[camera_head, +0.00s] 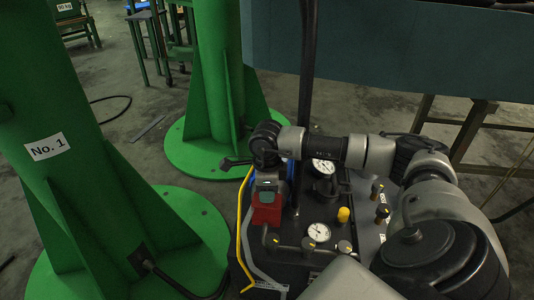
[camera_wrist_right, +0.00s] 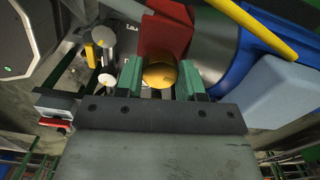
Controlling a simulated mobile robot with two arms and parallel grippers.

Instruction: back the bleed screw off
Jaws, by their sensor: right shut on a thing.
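A round yellow head, which appears to be the bleed screw (camera_wrist_right: 160,74), sits between the two green fingers of my right gripper (camera_wrist_right: 161,82) in the right wrist view. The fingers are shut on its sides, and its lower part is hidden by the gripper. In the head view my right gripper (camera_head: 268,188) hangs at the left end of my right arm, by a red block (camera_head: 266,212). The screw cannot be made out there. The red block also shows just beyond the screw in the wrist view (camera_wrist_right: 165,32). My left gripper is not in view.
The dark panel carries two white gauges (camera_head: 318,232) (camera_head: 323,167), a yellow knob (camera_head: 343,215) and several brown-topped valves (camera_head: 382,211). Green column bases (camera_head: 180,235) stand left. A blue part (camera_wrist_right: 215,65) lies right of the screw.

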